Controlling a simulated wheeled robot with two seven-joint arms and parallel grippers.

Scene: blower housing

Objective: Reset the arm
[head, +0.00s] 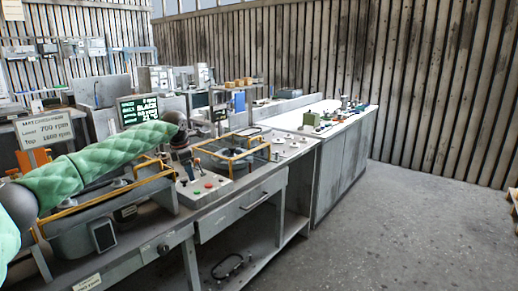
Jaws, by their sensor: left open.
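My left arm in a green quilted sleeve reaches in from the left over the workbench (240,203). Its dark wrist ends in my left gripper (187,165), which points down above the bench by a control panel (203,187) with red and green buttons. The gripper is small in the picture; it is open and I see nothing held in it. My right gripper and arm are not in view.
Yellow-railed fixtures stand on the bench, one under my arm and one (232,152) right of the gripper. A white-topped counter (340,122) continues right.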

